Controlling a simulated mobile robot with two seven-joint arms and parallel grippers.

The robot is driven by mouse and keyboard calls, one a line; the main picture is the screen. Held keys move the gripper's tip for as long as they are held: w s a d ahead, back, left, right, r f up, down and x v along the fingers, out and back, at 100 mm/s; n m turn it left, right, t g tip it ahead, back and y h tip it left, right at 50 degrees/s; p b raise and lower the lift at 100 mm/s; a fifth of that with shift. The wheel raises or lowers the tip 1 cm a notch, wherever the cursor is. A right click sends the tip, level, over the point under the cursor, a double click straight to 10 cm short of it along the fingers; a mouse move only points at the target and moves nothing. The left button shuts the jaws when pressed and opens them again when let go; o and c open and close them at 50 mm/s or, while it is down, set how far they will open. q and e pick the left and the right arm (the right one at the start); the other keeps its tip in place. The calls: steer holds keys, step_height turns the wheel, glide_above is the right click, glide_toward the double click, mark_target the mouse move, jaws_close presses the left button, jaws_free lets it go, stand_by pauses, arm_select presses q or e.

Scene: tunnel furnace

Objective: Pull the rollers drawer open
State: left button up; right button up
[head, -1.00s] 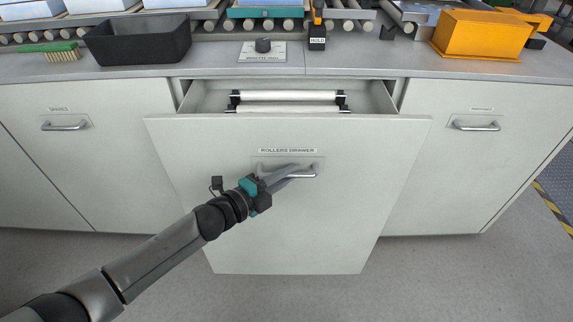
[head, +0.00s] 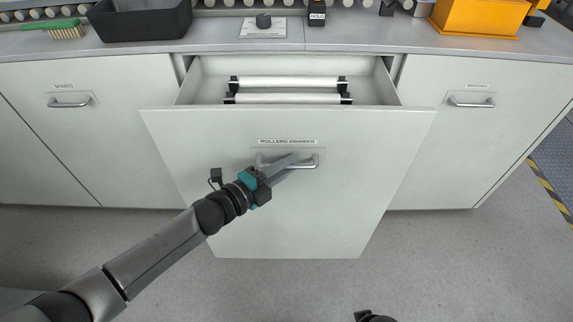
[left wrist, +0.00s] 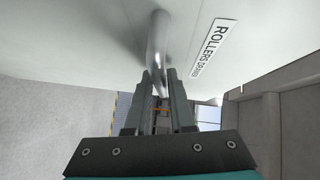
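The rollers drawer (head: 290,205) is a pale grey front labelled "ROLLERS DRAWER", standing out from the counter. White rollers with black end holders (head: 287,98) lie inside it. Its metal bar handle (head: 306,165) is on the upper front and also shows in the left wrist view (left wrist: 158,45). My left gripper (head: 293,161) is at the handle, its fingers closed on the bar; the fingertips show in the left wrist view (left wrist: 161,76). The exact finger contact is partly hidden. My right gripper's fingers do not show.
Closed cabinets with handles stand at left (head: 70,101) and right (head: 471,102). The counter holds a black bin (head: 140,20), a brush (head: 62,30) and an orange box (head: 478,17). The grey floor before the drawer is clear. A dark part, likely mine, shows at the bottom edge.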

arm_select(q)
steer(key=o, duration=0.3)
steer(key=shift+o, duration=0.2)
steer(key=shift+s+a+r, duration=0.1)
steer(key=shift+s+a, duration=0.1)
steer(key=p+v, duration=0.4)
steer(key=v, duration=1)
steer(key=shift+s+a, duration=0.2)
steer(key=shift+s, duration=0.1)
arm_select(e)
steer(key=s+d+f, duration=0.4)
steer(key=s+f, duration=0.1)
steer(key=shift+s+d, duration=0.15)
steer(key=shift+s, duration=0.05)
